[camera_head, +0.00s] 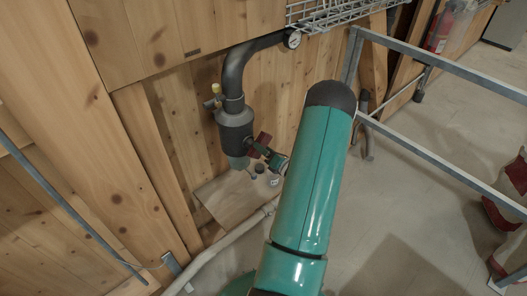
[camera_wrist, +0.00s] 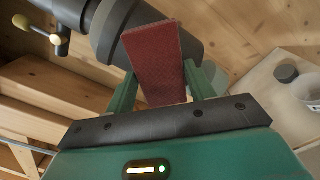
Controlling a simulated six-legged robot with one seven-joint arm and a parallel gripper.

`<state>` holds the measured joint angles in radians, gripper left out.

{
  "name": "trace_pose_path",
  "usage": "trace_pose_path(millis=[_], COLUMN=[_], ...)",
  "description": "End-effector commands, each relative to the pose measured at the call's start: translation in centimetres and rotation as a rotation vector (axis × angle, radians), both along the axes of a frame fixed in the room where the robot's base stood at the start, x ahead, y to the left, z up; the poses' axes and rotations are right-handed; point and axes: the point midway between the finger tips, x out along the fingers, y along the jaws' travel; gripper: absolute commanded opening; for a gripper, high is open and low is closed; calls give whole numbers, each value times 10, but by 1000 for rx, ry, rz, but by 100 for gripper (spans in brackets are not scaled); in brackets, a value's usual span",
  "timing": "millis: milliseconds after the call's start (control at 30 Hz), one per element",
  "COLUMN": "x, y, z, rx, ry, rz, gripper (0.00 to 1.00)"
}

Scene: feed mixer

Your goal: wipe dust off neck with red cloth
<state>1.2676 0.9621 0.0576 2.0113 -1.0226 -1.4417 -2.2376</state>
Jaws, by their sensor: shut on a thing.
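The red cloth (camera_head: 263,138) is a flat dark-red piece held between the two green fingers of my gripper (camera_head: 266,152). In the wrist view the cloth (camera_wrist: 155,60) stands out past the fingers of the gripper (camera_wrist: 159,78), in front of the dark pipe fitting. The fitting (camera_head: 233,122) is a dark grey cylinder under a bent pipe, with a paler tapered neck (camera_head: 238,161) at its bottom. The cloth is just right of the fitting's lower part; I cannot tell whether it touches. No dust can be made out. My green arm hides the area to the right.
A valve with a yellow knob (camera_head: 215,89) sticks out left of the fitting. A wooden board (camera_head: 226,204) lies below, with a dark cap (camera_wrist: 287,73) and a white jar (camera_wrist: 309,91) nearby. A metal frame (camera_head: 430,65) stands right; wooden walls close the left.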

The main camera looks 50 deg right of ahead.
Motion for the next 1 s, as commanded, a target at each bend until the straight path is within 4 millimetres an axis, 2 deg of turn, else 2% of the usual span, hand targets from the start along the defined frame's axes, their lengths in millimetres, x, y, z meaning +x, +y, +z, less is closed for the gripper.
trace_pose_path(millis=[533,867,1000], x=[15,16,7], y=[39,42,43], z=[1,2,1], rx=[1,0,-1], ry=[-3,-6,-3], rz=[8,12,11], gripper=[36,36,36])
